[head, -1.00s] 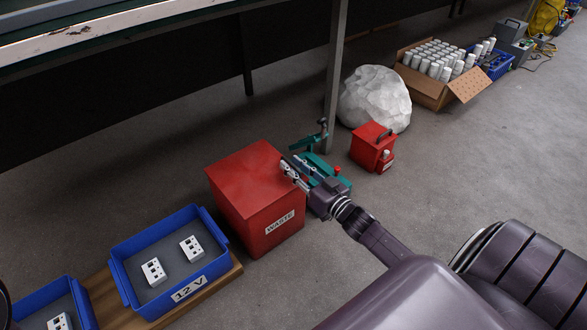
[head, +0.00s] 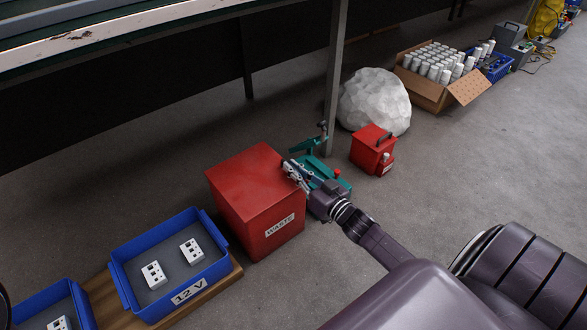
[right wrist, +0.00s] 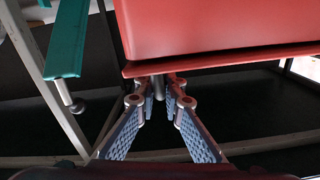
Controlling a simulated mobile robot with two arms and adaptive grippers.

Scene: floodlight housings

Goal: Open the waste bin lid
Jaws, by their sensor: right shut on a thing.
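The red waste bin (head: 268,228) with a white WASTE label stands on the floor in the head view, left of my right gripper (head: 289,168). Its flat red lid (head: 245,172) lies closed on top. My right gripper is at the bin's right upper edge. In the right wrist view, the red bin (right wrist: 215,28) fills the upper part, and the fingers (right wrist: 160,88) are closed around a small grey metal piece at its red rim. The fingertips partly hide this piece.
A teal tool (head: 318,165) sits just behind and beside my right gripper. A red box with a handle (head: 370,152), a white sack (head: 374,97) and a table leg (head: 335,80) stand farther right. A blue 12 V tray (head: 150,283) is left of the bin.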

